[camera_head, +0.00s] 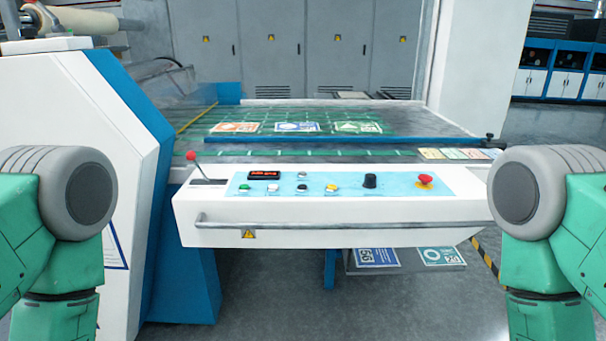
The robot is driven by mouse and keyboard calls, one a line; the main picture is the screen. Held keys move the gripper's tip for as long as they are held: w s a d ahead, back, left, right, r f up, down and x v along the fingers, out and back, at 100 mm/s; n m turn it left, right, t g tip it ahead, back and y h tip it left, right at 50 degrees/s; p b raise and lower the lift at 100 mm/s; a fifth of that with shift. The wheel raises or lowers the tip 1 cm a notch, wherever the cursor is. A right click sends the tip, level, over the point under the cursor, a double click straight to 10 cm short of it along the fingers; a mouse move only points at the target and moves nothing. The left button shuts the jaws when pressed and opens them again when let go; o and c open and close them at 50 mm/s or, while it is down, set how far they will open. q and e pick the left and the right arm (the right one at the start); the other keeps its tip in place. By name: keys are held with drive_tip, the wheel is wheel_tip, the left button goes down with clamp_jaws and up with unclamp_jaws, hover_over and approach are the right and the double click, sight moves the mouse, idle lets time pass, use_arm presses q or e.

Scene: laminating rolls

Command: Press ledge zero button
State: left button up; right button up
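A white control box (340,234) with a light blue panel (400,181) faces me in the middle of the view. On the panel are a small red-lit display (264,175), a green button (244,188), a white button (273,188), dark buttons (302,187), a yellow button (332,188), a black knob (370,181) and a red mushroom button on yellow (425,180). Labels are too small to read, so I cannot tell which is the ledge zero button. My arms show at both sides, but neither gripper is in view.
A red-tipped lever (192,156) stands at the box's left end. A grey rail (340,225) runs along its front. Behind lies a green gridded table (285,145) with printed sheets. A white and blue machine body (135,110) stands at left.

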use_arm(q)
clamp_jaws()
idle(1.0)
